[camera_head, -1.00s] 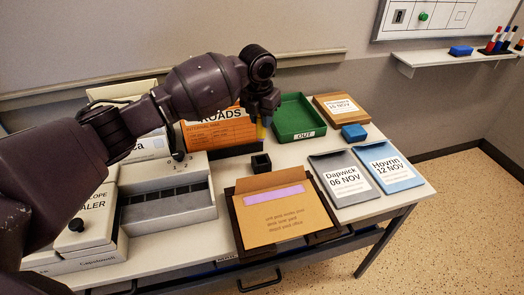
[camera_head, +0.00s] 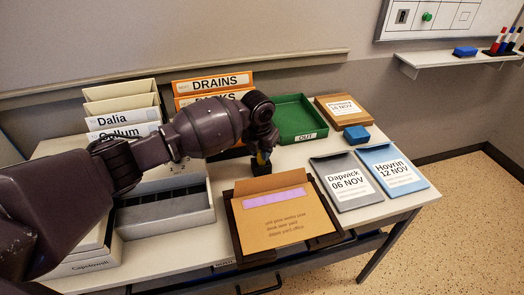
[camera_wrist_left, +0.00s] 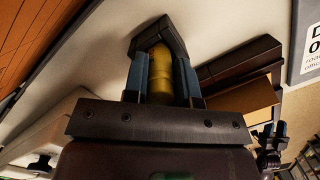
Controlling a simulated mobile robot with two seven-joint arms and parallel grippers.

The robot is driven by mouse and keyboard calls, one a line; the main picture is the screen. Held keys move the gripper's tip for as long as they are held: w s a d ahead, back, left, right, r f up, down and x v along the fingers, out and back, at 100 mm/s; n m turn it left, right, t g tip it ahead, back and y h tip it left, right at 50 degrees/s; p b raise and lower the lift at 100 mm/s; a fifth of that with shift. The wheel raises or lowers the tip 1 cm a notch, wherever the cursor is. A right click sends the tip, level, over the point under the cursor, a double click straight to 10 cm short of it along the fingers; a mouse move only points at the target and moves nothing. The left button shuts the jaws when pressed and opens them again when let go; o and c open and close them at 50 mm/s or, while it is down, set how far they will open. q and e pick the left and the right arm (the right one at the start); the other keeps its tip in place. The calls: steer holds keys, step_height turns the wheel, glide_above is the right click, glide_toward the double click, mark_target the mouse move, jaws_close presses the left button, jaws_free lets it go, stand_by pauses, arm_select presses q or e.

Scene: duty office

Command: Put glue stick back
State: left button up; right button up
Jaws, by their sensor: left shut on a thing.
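My left gripper (camera_head: 263,152) is shut on the yellow glue stick (camera_wrist_left: 160,76), which is between its blue finger pads in the left wrist view. The stick points down at the small black square holder (camera_head: 261,168) on the table. In the left wrist view the holder (camera_wrist_left: 158,34) is right at the stick's far end. The stick's tip seems to be at or inside the holder's mouth; how deep I cannot tell. A dark two-pronged shape at the lower right of the left wrist view looks like my right gripper (camera_wrist_left: 271,140); its jaws are unclear.
A dark tray (camera_head: 236,236) with a brown envelope (camera_head: 285,226) lies in front of the holder. A green tray (camera_head: 309,136) and orange files (camera_head: 222,83) stand behind. A grey compartment box (camera_head: 166,222) is at left. Grey and blue folders lie at right.

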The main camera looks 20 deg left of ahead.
arm_select(q)
steer(key=shift+r, duration=0.15)
steer(key=shift+f, duration=0.25)
steer(key=o, duration=0.9)
